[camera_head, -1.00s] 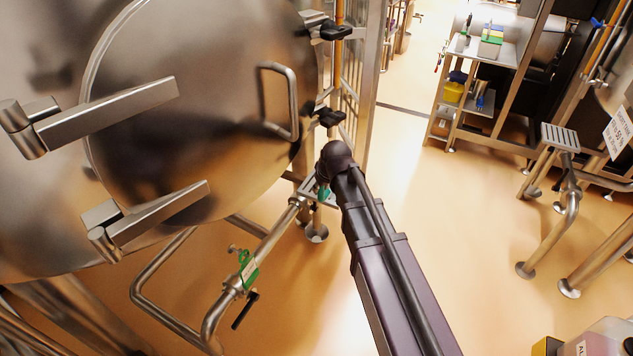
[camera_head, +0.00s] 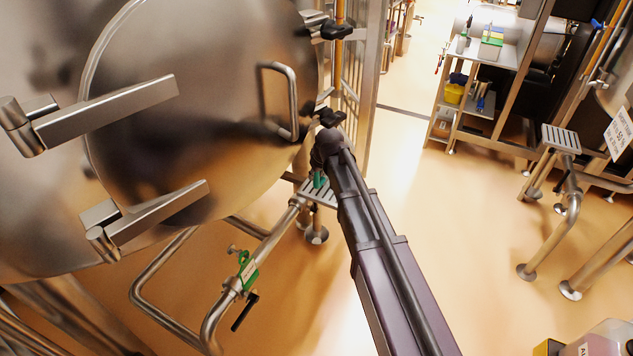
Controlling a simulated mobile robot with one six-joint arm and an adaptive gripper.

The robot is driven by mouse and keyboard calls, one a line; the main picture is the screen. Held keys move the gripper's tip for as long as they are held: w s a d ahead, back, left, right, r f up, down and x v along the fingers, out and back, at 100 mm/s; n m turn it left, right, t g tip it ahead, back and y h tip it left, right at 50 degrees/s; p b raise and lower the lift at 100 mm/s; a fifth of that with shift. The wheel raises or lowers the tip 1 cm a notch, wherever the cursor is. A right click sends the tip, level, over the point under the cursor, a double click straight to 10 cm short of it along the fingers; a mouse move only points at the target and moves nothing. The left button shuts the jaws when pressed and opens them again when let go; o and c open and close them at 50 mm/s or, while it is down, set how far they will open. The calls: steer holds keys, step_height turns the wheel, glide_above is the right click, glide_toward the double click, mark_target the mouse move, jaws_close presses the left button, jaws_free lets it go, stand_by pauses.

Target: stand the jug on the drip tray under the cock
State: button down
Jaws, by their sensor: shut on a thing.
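My arm reaches up from the bottom, and my gripper (camera_head: 318,161) is at its far end, mostly hidden by my dark wrist. A small green piece (camera_head: 318,180) shows just below it and looks like part of the jug; the rest of the jug is hidden. My gripper is shut on it. A slatted steel stand (camera_head: 327,197), which looks like the drip tray, shows beneath, partly covered by my arm. I cannot tell whether the jug touches it. A pipe (camera_head: 267,240) slopes up toward this stand; the cock's outlet cannot be made out.
The big steel vessel (camera_head: 200,130) with its door handle (camera_head: 292,100) is close on the left. A green-tagged valve (camera_head: 247,268) with a black lever is on the pipe. Another slatted stand (camera_head: 561,138) and a shelf trolley (camera_head: 470,95) are at right. The middle floor is clear.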

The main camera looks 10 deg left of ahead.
mark_target(316, 181)
steer(key=shift+w+a+f+b, duration=0.1)
steer(key=shift+w+f+b, duration=0.1)
steer(key=shift+f+b, duration=1.65)
steer(key=c, duration=0.5)
jaws_free()
steer(key=shift+r, duration=0.2)
steer(key=p+v, duration=0.7)
steer(key=shift+s, duration=0.1)
steer(key=shift+r, duration=0.1)
